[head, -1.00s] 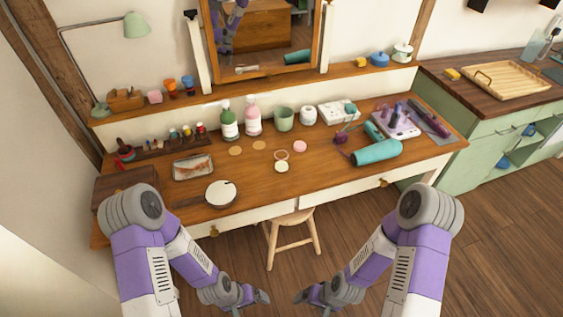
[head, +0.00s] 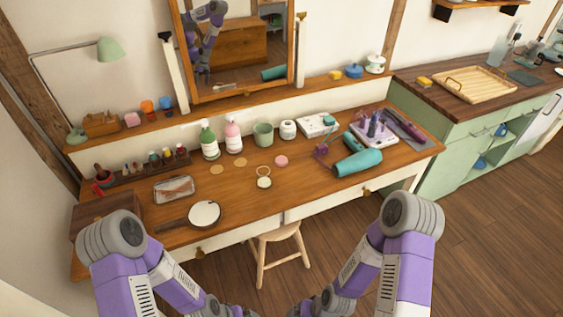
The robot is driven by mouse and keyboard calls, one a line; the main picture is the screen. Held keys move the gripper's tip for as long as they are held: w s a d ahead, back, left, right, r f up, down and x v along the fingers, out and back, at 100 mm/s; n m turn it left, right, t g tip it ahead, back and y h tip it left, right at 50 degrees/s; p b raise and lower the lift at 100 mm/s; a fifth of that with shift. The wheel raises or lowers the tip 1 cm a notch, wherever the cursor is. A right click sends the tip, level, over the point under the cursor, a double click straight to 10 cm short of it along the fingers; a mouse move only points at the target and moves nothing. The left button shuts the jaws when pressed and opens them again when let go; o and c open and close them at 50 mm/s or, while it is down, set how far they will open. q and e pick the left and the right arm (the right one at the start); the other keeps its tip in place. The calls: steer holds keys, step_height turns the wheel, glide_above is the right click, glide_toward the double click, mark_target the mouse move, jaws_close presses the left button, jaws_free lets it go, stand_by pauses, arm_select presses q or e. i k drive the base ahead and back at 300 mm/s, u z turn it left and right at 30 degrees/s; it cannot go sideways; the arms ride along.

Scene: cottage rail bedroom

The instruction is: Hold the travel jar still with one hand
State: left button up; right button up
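Several small containers stand on the wooden dressing table, and I cannot tell for sure which is the travel jar. A small pink round pot (head: 281,161) sits mid-table. A small cream-topped round piece (head: 264,183) lies in front of a thin ring (head: 264,171). A white jar with a dark label (head: 288,129) stands farther back beside a green cup (head: 263,134). Both my arms hang in front of the table, clear of these things. Only my wrists show at the bottom edge; the fingers of both grippers are cut off below the frame.
A stool (head: 277,250) stands under the front edge. A mirror rises behind. The table's middle front is fairly clear.

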mark_target(263, 174)
steer(key=i, duration=0.4)
steer(key=z, duration=0.7)
